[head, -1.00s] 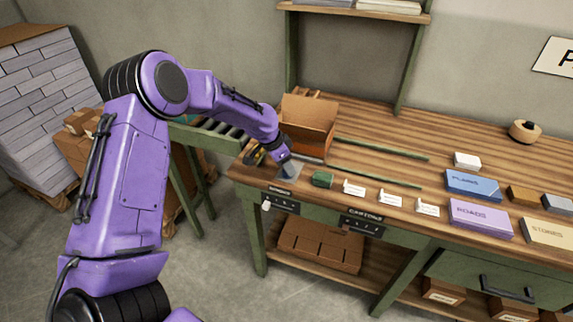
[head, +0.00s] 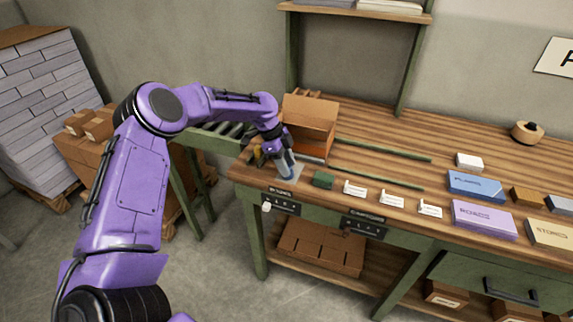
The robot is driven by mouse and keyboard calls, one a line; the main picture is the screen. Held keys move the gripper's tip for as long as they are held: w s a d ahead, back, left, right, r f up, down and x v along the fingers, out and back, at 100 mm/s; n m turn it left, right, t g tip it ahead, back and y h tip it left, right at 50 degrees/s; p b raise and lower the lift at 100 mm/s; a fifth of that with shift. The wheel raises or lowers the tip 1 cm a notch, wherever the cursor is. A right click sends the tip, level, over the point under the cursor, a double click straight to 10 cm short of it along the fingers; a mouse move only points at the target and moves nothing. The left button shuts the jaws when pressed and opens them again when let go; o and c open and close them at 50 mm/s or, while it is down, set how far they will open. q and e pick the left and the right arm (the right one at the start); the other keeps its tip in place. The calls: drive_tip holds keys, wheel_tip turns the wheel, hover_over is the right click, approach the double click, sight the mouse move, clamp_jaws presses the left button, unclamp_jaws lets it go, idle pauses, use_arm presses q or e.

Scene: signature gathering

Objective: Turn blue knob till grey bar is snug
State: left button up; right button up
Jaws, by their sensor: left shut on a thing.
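My left gripper (head: 284,166) points down at the left end of the wooden workbench, just in front of an open cardboard box. It is shut on a small blue part, which I take to be the blue knob; the fingers hide most of it. A small pale grey patch (head: 297,171) shows on the bench beside the fingertips. I cannot tell whether it is the grey bar or how snug anything sits. My right gripper is out of view.
The open cardboard box (head: 309,117) stands close behind the gripper. A green block (head: 323,180) and several small white cards lie to the right. Two green rails run along the bench (head: 480,143). Blue (head: 474,183) and purple (head: 484,217) boxes lie farther right.

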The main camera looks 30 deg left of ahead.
use_arm(q)
drive_tip(key=shift+r, duration=0.1)
idle(0.5)
drive_tip(key=o, duration=1.1)
drive_tip(key=shift+c, duration=0.2)
drive_tip(key=w+b+v, duration=0.1)
drive_tip(key=v, duration=0.9)
drive_tip(key=shift+s+a+r+b, duration=0.15)
drive_tip(key=shift+s+a+b, duration=0.05)
drive_tip(key=shift+s+b, duration=0.2)
